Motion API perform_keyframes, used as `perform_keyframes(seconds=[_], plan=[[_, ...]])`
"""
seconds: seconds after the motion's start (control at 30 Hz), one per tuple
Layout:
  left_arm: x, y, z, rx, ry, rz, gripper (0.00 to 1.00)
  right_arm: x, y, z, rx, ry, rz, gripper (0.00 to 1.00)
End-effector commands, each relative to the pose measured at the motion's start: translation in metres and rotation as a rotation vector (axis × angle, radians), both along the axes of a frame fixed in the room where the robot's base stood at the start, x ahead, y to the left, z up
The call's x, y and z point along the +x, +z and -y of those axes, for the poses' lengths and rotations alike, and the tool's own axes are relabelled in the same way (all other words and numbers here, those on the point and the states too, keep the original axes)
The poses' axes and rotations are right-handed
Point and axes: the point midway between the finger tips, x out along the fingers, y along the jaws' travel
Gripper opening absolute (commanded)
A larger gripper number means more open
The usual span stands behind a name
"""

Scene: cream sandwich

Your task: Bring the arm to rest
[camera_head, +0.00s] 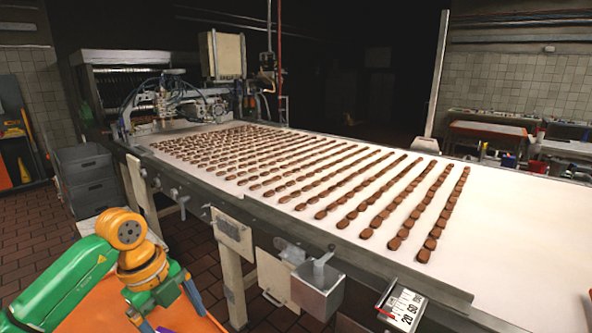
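My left arm comes in from the lower left in green and orange and bends down at an orange elbow. My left gripper (168,311) is at the bottom edge, pointing down, with its two fingers spread apart. I see nothing held between them. An orange surface (95,318) lies below the gripper, with a small bit of purple at the bottom edge; I cannot tell what the purple is. The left gripper is apart from the conveyor. My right arm and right gripper are not in view.
A long white conveyor (500,230) carries rows of brown biscuits (330,175). A metal box (317,288) and a scale plate (403,308) stick out from its near side. Grey crates (88,180) stand at the left. Brown tiled floor lies between crates and conveyor.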

Motion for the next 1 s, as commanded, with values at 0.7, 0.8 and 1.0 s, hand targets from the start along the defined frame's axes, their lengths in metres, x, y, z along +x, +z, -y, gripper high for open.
perform_keyframes(seconds=[0.7, 0.8, 1.0], plan=[[0.025, 0.105, 0.177, -1.635, 0.556, 0.825, 0.92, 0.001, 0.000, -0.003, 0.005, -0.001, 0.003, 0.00], [0.036, 0.031, 0.100, -1.452, 1.164, 0.815, 0.92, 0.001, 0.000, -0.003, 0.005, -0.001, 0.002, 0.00], [-0.038, -0.112, 0.039, -0.895, 1.729, 0.518, 0.92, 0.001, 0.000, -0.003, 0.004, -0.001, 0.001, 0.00]])
